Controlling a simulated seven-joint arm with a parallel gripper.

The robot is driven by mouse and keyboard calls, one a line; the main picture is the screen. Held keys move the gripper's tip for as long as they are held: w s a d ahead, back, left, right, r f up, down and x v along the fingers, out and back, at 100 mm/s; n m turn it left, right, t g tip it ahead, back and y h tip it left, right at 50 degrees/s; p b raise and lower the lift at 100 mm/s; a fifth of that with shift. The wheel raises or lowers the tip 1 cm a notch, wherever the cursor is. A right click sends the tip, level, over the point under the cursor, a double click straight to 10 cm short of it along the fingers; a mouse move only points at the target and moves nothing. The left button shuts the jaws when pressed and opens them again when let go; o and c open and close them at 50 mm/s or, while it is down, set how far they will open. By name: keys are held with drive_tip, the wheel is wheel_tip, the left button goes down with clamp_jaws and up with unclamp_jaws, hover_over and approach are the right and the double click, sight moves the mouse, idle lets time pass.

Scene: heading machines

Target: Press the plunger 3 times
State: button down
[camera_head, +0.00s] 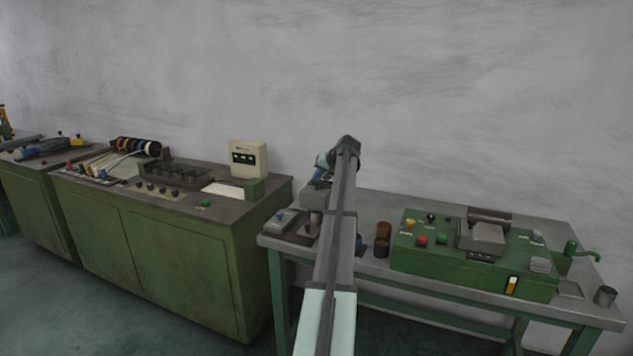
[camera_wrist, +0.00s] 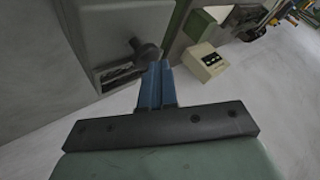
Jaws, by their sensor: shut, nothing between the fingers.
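My gripper (camera_wrist: 156,70) shows in the wrist view with its blue fingers together and nothing between them. A dark round knob (camera_wrist: 147,50), which looks like the plunger, stands out from a grey machine (camera_wrist: 110,18) just beyond the fingertips. I cannot tell whether the fingertips touch it. In the head view my gripper (camera_head: 319,174) is over a small grey machine (camera_head: 315,198) at the left end of the right table. My arm hides part of that machine, and the plunger cannot be made out there.
Brown cylinders (camera_head: 383,238) and a green control panel (camera_head: 470,262) stand to the right. A green cabinet (camera_head: 190,270) with a beige meter box (camera_head: 247,158) is on the left. The wall is close behind.

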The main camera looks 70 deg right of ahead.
sight(319, 182)
drive_tip(key=shift+r, duration=1)
drive_tip(key=shift+r, duration=0.1)
wheel_tip(319, 182, up, 5)
drive_tip(key=shift+f, duration=0.1)
idle(0.9)
